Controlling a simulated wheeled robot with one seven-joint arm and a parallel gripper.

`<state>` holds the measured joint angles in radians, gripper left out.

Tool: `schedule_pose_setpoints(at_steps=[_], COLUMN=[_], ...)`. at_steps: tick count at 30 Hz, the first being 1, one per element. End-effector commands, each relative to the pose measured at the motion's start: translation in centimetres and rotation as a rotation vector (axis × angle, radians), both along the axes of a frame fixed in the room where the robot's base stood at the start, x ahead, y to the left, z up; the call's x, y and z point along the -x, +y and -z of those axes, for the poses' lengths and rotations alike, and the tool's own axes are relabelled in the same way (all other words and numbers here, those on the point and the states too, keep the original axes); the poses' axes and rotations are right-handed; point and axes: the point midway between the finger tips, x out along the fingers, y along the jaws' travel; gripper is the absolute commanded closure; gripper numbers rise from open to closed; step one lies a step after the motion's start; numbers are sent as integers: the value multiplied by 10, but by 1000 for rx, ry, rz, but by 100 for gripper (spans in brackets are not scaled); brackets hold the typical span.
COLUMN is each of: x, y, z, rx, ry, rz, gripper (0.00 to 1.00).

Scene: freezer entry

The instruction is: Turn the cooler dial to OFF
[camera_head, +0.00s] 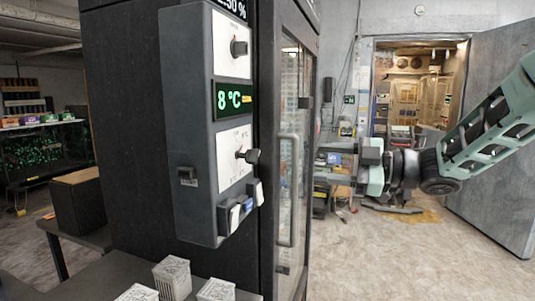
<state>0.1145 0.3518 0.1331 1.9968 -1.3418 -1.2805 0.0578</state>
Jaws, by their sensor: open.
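A dark grey control panel (196,110) is mounted on the side of a tall black cooler cabinet (125,120). An upper black dial (239,47) sits on a white plate below a humidity readout. A lower black dial (251,156) sits on a second white plate, under a green display (234,99) reading 8 °C. The dial markings are too small to read, so I cannot tell either setting. My gripper (328,163) is right of the panel, in front of the cooler's glass door side in the picture. It is open, points left and is apart from both dials.
Rocker switches (236,215) project at the panel's bottom. A vertical door handle (287,190) stands out from the glass door. White ribbed containers (173,278) stand on a dark table below. An open grey door (505,130) is at right. Floor at lower right is clear.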

Motion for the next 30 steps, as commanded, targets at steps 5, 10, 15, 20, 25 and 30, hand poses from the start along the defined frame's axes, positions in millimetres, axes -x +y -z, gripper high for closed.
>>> schedule_pose_setpoints(at_steps=[5, 10, 15, 20, 25, 30], x=[-4, -16, -27, -39, -49, -55], y=[16, 48, 82, 113, 141, 157], z=[-3, -4, -4, -4, -4, -2], rx=[-2, -2, -2, -2, -2, -1], ry=[-3, -2, -1, -2, -2, -3], rz=[-12, -11, -11, -10, -8, -7], gripper=[42, 42, 42, 42, 42, 42])
